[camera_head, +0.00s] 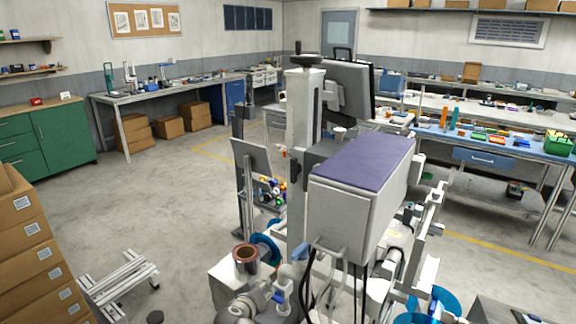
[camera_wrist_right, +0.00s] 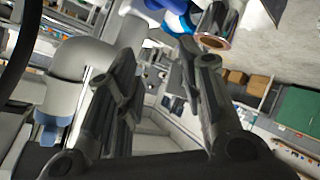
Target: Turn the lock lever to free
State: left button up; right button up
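I cannot pick out the lock lever for certain in either view. A tall pale machine column (camera_head: 297,150) stands mid-view with a dark handwheel (camera_head: 304,61) on top. A grey box (camera_head: 345,215) with a purple top is beside it. A copper-coloured roll (camera_head: 246,253) sits low, left of the column; it also shows beyond my fingers in the right wrist view (camera_wrist_right: 215,40). My right gripper (camera_wrist_right: 157,55) is open, with nothing visible between its fingers. In the head view, machine and arm parts crowd together, so its fingertips are hard to separate. I cannot make out my left gripper.
Black cables (camera_head: 358,285) hang below the grey box. A monitor (camera_head: 350,90) is behind the column. Stacked cartons (camera_head: 25,245) stand at the left, near a low metal frame (camera_head: 122,282). Open floor (camera_head: 140,205) lies left of the machine. A cluttered bench (camera_head: 490,150) runs along the right.

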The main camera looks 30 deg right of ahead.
jog(key=w+d+r+m+h, duration=0.1)
jog(key=w+r+m+h, duration=0.15)
jog(key=r, duration=0.75)
jog(key=w+d+r+m+h, duration=0.1)
jog(key=r+m+h, duration=0.15)
jog(key=r, duration=0.75)
jog(key=m+g+h, duration=0.2)
jog(key=m+h, duration=0.1)
jog(key=m, duration=0.3)
send_near(292, 166)
jog(key=p+x, duration=0.1)
jog(key=x, duration=0.1)
jog(key=p+x, duration=0.2)
jog(key=x, duration=0.1)
jog(key=p+x, duration=0.2)
jog(key=x, duration=0.1)
jog(key=shift+d+r, duration=0.15)
jog(key=shift+r, duration=0.1)
jog(key=shift+w+d+f, duration=0.1)
jog(key=shift+w+d, duration=0.15)
jog(key=shift+d, duration=0.25)
pick_arm(q)
jog(key=r, duration=0.5)
jog(key=shift+s+d+r, duration=0.15)
jog(key=shift+d+r, duration=0.05)
jog(key=shift+d, duration=0.1)
pick_arm(e)
jog(key=shift+d+f+t, duration=0.1)
jog(key=shift+t, duration=0.2)
